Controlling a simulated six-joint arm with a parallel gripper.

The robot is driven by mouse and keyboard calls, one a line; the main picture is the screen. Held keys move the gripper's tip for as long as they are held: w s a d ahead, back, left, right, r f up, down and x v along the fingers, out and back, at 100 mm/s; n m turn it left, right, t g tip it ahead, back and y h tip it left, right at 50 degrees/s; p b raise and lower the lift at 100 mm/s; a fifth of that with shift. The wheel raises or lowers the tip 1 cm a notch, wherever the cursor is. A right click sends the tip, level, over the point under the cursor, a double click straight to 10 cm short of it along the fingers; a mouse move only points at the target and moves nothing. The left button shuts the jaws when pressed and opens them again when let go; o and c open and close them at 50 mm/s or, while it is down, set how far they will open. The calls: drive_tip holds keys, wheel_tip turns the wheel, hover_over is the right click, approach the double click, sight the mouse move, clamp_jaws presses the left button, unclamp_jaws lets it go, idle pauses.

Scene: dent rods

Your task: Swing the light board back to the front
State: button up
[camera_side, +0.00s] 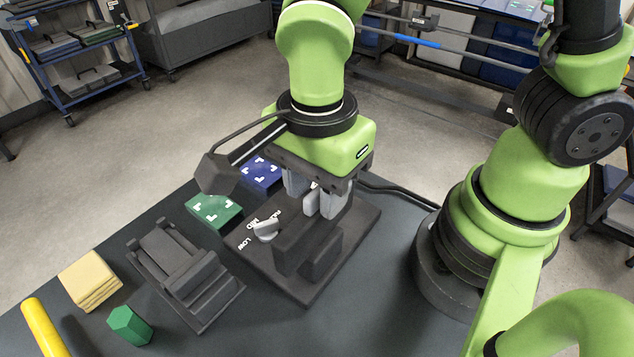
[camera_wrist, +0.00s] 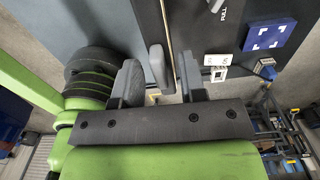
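My gripper (camera_side: 318,196) points down over a dark base plate (camera_side: 358,226) with a dial (camera_side: 266,230) marked LOW, MED and FULL. A dark upright block (camera_side: 300,250) stands on the plate in front of the fingers. In the wrist view my gripper (camera_wrist: 160,82) has its fingers apart, with a grey upright piece (camera_wrist: 157,66) between them and a gap on its right. A thin pale edge (camera_wrist: 171,45) runs beside that piece. It may be the light board seen edge-on; I cannot tell. The block and fingers hide much of it in the side view.
A green pad (camera_side: 214,211) and a blue pad (camera_side: 261,172) lie behind the plate. A dark slotted fixture (camera_side: 184,276), tan blocks (camera_side: 90,281), a green hexagonal piece (camera_side: 130,325) and a yellow rod (camera_side: 45,328) are to the left. The table front is clear.

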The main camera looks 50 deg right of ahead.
wheel_tip(320, 180, up, 10)
idle(0.7)
drive_tip(key=s+d+r+n+t+y, duration=0.1)
drive_tip(key=s+d+r+n+t, duration=0.1)
drive_tip(key=d+n, duration=0.3)
drive_tip(key=s+d+r+n+t+y, duration=0.1)
drive_tip(key=d+r+n+t, duration=0.3)
drive_tip(key=n, duration=0.5)
drive_tip(key=shift+s+d+r+t, duration=0.15)
drive_tip(key=shift+s+d+t, duration=0.45)
drive_tip(key=shift+d, duration=0.3)
